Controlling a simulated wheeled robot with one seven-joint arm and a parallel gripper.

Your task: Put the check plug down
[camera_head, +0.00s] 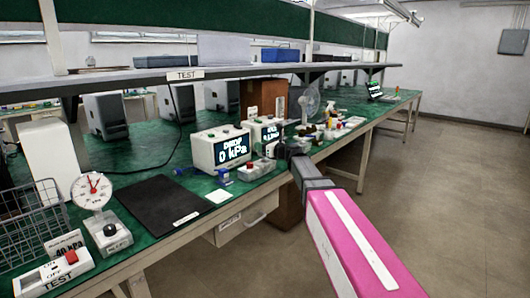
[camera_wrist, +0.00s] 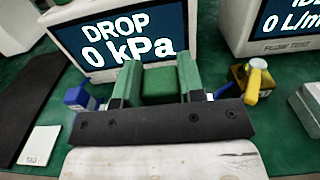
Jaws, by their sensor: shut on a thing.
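My gripper (camera_wrist: 158,85) shows in the wrist view with its two green fingers closed on a small green block, which appears to be the check plug (camera_wrist: 158,80). The plug is between the fingers, in front of the lower edge of the box whose screen reads DROP 0 kPa (camera_wrist: 125,38). Whether the plug touches the bench cannot be told. In the head view my gripper (camera_head: 281,150) is small and dark over the bench's front edge, right of the DROP box (camera_head: 220,150). The plug cannot be made out there.
A blue block (camera_wrist: 78,98) and a yellow-handled fitting (camera_wrist: 253,82) stand either side of my gripper. A second screen box (camera_wrist: 290,25) is at right.

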